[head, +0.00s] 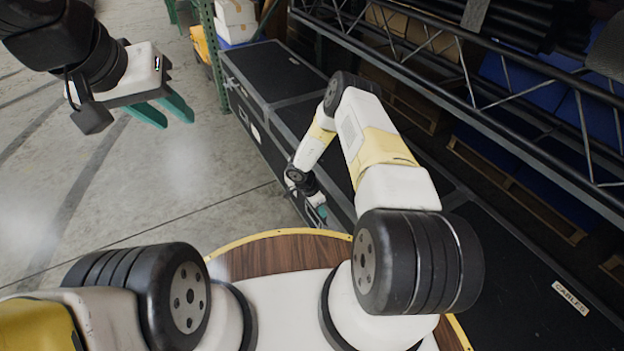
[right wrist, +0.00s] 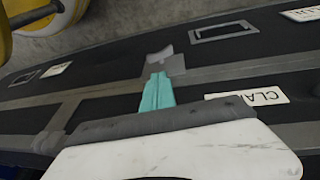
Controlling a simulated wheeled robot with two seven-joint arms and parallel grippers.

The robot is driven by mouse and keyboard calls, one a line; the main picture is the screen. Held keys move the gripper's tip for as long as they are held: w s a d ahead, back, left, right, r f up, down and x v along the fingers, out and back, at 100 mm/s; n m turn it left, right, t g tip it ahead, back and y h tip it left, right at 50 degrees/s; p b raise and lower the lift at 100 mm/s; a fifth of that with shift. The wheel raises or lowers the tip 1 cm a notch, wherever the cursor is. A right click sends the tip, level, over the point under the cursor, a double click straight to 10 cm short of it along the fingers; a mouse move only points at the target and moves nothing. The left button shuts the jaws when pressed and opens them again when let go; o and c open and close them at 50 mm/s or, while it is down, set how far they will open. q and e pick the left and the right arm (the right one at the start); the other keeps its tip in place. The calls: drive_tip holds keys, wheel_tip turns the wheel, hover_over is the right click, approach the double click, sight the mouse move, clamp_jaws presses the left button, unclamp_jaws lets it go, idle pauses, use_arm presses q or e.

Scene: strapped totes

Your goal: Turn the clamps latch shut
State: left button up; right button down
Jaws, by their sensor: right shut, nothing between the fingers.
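The clamps case is a black case with grey edging; its label (right wrist: 250,97), partly covered by my right gripper, reads "CLA". A grey metal latch (right wrist: 174,64) sits across the seam of this case in the right wrist view, with a lighter tab angled out from its plate. My right gripper (right wrist: 158,78) is shut and empty, its teal fingertips right at the latch; I cannot tell whether they touch it. In the head view my right gripper (head: 321,212) is low beside the row of cases. My left gripper (head: 180,112) is open and empty above the floor at upper left.
A recessed handle (right wrist: 222,32) and more labels show on the case fronts. Black cases (head: 280,72) run in a row, one lid labelled "CABLES" (head: 570,297). A metal truss (head: 480,90) stands beyond. The concrete floor (head: 170,190) at left is clear.

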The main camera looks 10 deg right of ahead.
drive_tip(key=x, duration=0.6)
drive_tip(key=shift+s+a+f, duration=0.15)
drive_tip(key=shift+s+f, duration=0.05)
drive_tip(key=shift+s, duration=0.2)
drive_tip(key=shift+s+f, duration=0.3)
drive_tip(key=shift+f, duration=0.4)
